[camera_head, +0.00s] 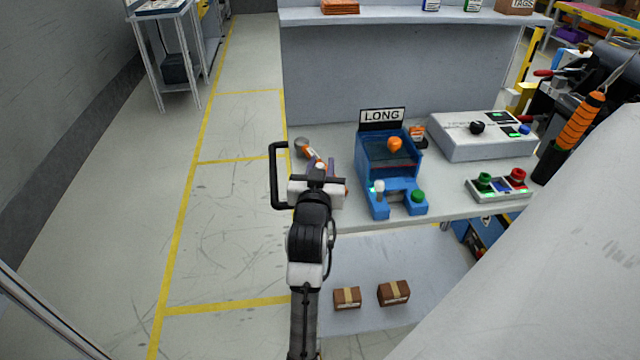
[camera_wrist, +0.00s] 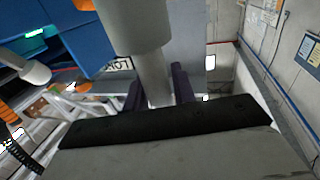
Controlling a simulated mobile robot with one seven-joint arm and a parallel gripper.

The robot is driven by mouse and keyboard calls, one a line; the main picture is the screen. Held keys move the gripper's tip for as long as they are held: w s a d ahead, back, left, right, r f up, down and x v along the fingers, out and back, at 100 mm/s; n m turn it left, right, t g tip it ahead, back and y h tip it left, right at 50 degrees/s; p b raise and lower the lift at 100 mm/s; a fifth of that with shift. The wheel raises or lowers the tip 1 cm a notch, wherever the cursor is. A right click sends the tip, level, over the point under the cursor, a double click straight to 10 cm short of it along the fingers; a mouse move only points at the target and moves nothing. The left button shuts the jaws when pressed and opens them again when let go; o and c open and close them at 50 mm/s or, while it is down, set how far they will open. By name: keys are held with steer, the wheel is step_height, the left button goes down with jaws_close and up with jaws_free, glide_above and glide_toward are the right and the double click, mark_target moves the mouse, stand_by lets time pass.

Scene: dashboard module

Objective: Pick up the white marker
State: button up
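My gripper (camera_head: 318,172) is over the left end of the grey worktop, left of the blue device. In the wrist view its two dark fingers (camera_wrist: 158,92) stand apart, with a pale grey-white cylinder (camera_wrist: 135,25) between and in front of them. The cylinder has a wide part and a narrower part, and its narrow part lies between the fingers. It could be the white marker, but I cannot tell for sure. I cannot see whether the fingers press on it. In the head view my gripper hides this spot.
A control box (camera_head: 482,137) and button panel (camera_head: 500,187) stand farther right. Brown boxes (camera_head: 394,293) sit on the lower shelf. Floor is clear at left.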

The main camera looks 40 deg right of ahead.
jaws_close()
steer(key=shift+r, duration=0.15)
